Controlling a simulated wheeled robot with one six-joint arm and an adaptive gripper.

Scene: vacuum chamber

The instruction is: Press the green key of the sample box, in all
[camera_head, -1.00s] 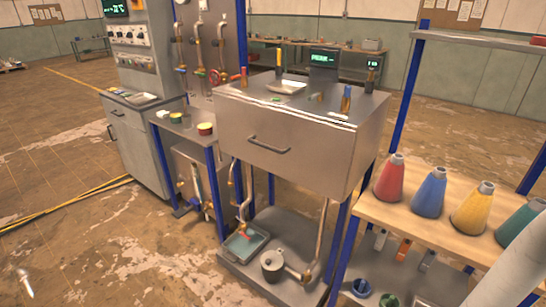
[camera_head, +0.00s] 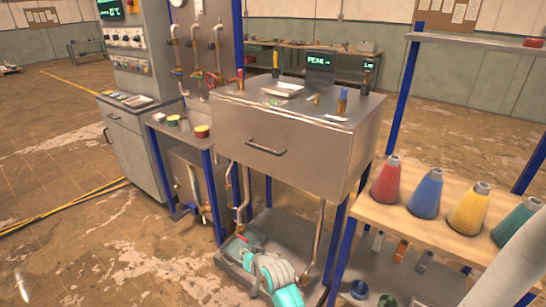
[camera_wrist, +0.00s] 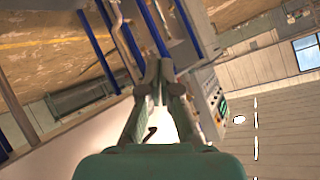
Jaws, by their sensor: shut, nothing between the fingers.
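I cannot make out for sure which thing is the sample box, or its green key. A grey metal cabinet with a drawer (camera_head: 262,140) stands on blue legs at the centre of the head view. On its top are a small display with green text (camera_head: 319,63), a white tray (camera_head: 288,90) and a small flat green spot (camera_head: 275,102). My gripper (camera_wrist: 158,75) is shut and empty in the wrist view, its fingertips together.
Coloured cones, red (camera_head: 385,182), blue (camera_head: 424,196) and yellow (camera_head: 469,211), stand on a wooden shelf at right. A tall control cabinet (camera_head: 128,50) and a small side table (camera_head: 180,130) stand at left.

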